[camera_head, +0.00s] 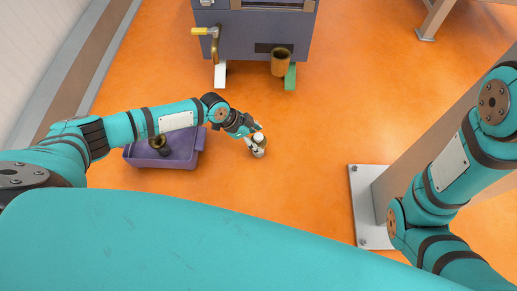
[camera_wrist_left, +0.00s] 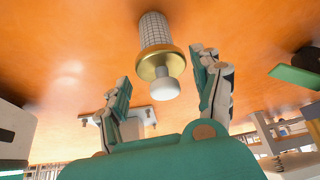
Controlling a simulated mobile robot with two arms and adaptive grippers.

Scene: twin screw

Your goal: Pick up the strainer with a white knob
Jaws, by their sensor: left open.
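The strainer (camera_wrist_left: 155,50) stands on the orange floor in the left wrist view, with a mesh body, a gold flange and a white knob (camera_wrist_left: 164,88). In the head view the strainer (camera_head: 259,152) is small, with its white knob on top. My left gripper (camera_head: 256,134) is right at it in the head view and partly covers it. In the left wrist view my left gripper (camera_wrist_left: 168,85) is open, with its fingers on either side of the knob and a visible gap on both sides. My right gripper is outside the head view.
A purple bin (camera_head: 165,160) with a dark part in it sits under my left arm. A grey machine (camera_head: 262,35) with a yellow-handled valve and a brown pipe (camera_head: 281,62) stands ahead. A column on a white base plate (camera_head: 361,210) is at the right. Orange floor around the strainer is clear.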

